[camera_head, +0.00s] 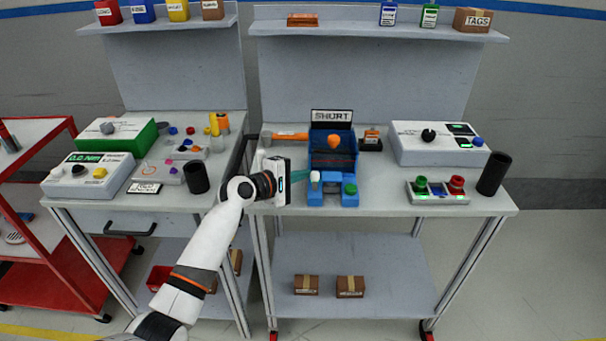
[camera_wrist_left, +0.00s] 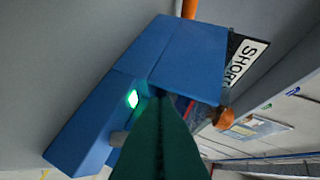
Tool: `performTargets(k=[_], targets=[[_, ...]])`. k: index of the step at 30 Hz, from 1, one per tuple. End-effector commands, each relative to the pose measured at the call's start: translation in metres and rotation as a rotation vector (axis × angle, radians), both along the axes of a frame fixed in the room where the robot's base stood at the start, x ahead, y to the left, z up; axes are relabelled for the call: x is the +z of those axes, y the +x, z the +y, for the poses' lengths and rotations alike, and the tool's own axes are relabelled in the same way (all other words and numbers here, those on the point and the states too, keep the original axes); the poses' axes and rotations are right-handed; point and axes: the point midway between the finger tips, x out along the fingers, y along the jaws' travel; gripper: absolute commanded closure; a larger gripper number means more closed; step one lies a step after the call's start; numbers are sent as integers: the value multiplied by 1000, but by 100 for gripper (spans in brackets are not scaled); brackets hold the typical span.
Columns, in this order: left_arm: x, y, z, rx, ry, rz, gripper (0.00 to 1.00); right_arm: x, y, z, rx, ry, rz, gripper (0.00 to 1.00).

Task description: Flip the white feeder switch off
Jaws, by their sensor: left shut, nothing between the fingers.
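The blue feeder (camera_head: 332,200) stands on the right-hand bench under a sign reading SHORT (camera_head: 332,116). Its white switch (camera_head: 315,177) sticks up at the front left, beside a green button (camera_head: 350,188). My left gripper (camera_head: 307,174) is shut and empty, its teal fingertips coming from the left right beside the white switch. I cannot tell whether they touch. In the left wrist view the shut fingers (camera_wrist_left: 160,98) point at the blue feeder (camera_wrist_left: 120,85). A lit green lamp (camera_wrist_left: 132,98) and a pale stub (camera_wrist_left: 117,138), possibly the switch, show left of them. My right gripper is not in view.
An orange-handled tool (camera_head: 290,136) lies left of the feeder and an orange knob (camera_head: 334,141) sits in it. To the right are a white control box (camera_head: 410,150), a button box (camera_head: 438,198) and a black cylinder (camera_head: 494,174). Bench space between feeder and button box is clear.

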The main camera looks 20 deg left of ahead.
Motion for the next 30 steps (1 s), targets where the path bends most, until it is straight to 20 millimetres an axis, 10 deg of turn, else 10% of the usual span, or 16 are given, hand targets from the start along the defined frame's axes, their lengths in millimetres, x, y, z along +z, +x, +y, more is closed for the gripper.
performTargets(k=[30], targets=[[-2,4,-5,-1,22,-74,100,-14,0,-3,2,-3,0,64]])
